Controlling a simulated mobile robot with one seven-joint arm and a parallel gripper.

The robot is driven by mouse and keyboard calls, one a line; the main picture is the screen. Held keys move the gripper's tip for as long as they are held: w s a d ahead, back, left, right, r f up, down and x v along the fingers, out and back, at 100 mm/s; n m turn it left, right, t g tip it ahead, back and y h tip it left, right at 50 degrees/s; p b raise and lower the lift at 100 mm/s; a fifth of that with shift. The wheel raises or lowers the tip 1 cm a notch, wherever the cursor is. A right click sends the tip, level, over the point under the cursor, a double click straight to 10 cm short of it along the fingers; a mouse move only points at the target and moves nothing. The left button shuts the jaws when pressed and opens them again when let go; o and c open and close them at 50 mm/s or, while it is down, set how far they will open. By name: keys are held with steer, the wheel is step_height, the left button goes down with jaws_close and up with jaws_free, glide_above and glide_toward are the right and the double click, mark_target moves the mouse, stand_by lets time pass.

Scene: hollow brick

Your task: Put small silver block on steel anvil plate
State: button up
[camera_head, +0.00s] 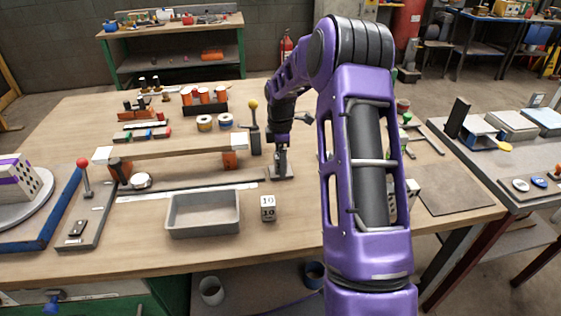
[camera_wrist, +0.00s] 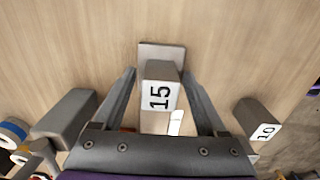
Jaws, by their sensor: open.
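In the wrist view a small silver-grey block (camera_wrist: 163,72) with a white label reading 15 stands between my fingers. It appears to rest on a flat grey steel plate (camera_wrist: 161,48), whose far edge shows beyond it. The plate also shows in the head view (camera_head: 284,174), near the table's middle, under my gripper (camera_head: 281,148). My gripper (camera_wrist: 161,98) is open, pointing down, with one finger on each side of the block and visible gaps. The contact between block and plate is hidden from above.
A block marked 10 (camera_head: 268,207) stands nearer the front; a 10-marked block shows at right in the wrist view (camera_wrist: 257,122). A grey tray (camera_head: 203,212) lies front left. A lever with a yellow knob (camera_head: 253,125) stands close left of my gripper. Bare wood lies in front.

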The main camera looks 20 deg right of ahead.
step_height(320, 180, up, 12)
steer(key=shift+r+p, duration=0.15)
steer(key=shift+p, duration=0.7)
